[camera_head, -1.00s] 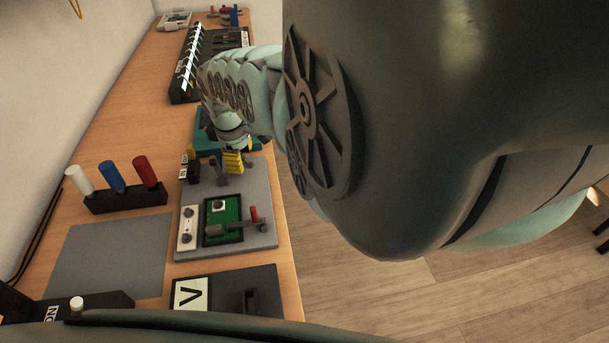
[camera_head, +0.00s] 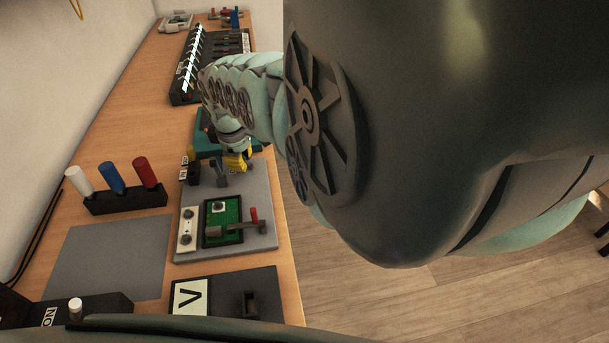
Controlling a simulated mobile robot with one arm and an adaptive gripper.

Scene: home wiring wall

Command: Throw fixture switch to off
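The fixture is a grey plate (camera_head: 262,196) on the bench. It carries a green board (camera_head: 221,215) in a black frame and a toggle clamp with a red tip (camera_head: 254,214). A small black block with light labels (camera_head: 190,170), apparently the fixture switch, stands at the plate's far left corner; its lever position is too small to read. My gripper (camera_head: 229,166) points down over the far end of the plate, just right of this block. A dark finger and a yellow part show at its end. My arm hides much of it, so its opening and any contact are unclear.
A black holder (camera_head: 126,201) with white, blue and red pegs stands left of the plate. A bare grey mat (camera_head: 112,258) lies in front of it. A black box with a white knob (camera_head: 76,304) is at lower left. A black strip (camera_head: 184,83) lies farther back.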

